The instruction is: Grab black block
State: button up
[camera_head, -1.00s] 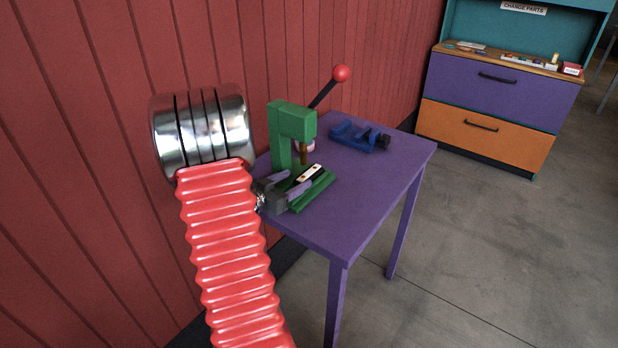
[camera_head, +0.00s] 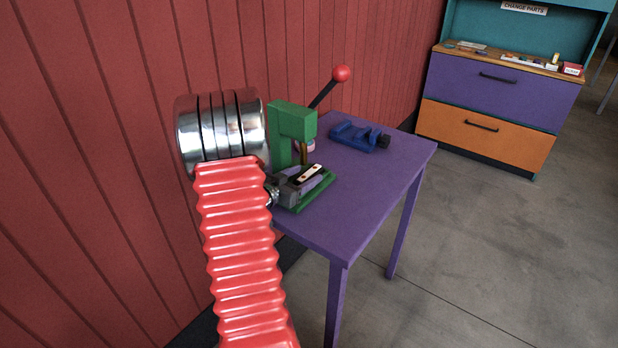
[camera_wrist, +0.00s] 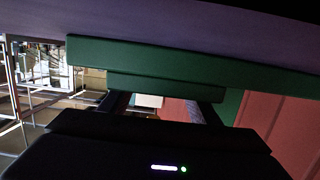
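The black block (camera_head: 311,173) is a small dark piece with a pale top plate and two brownish spots. It sits on the green base of the hand press (camera_head: 293,122) on the purple table (camera_head: 375,200). My gripper (camera_head: 306,180) is low at the near left end of the block, with its fingers reaching along the block's sides. In the wrist view my gripper's fingers (camera_wrist: 158,104) stand apart, with a gap between them. The block cannot be made out clearly there; the green base (camera_wrist: 150,62) crosses above the fingers. Contact with the block cannot be told.
The press's lever with a red knob (camera_head: 341,73) rises behind. A blue fixture (camera_head: 352,137) stands at the table's far end. The red wall (camera_head: 90,150) is close on the left. The table's right side is clear. A purple and orange cabinet (camera_head: 490,110) stands beyond.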

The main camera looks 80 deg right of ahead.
aim_at(302, 177)
jog(key=c, duration=1.2)
jog(key=shift+r, duration=0.2)
jog(key=shift+r, duration=0.55)
jog(key=shift+w+a+r, duration=0.15)
jog(key=shift+a+r, duration=0.05)
jog(key=shift+r, duration=0.35)
jog(key=shift+w+a+r, duration=0.1)
jog(key=shift+a+r, duration=0.05)
jog(key=shift+r, duration=0.4)
jog(key=f+v, duration=0.3)
jog(key=v, duration=1.4)
jog(key=shift+a, duration=0.25)
jog(key=shift+f, duration=0.15)
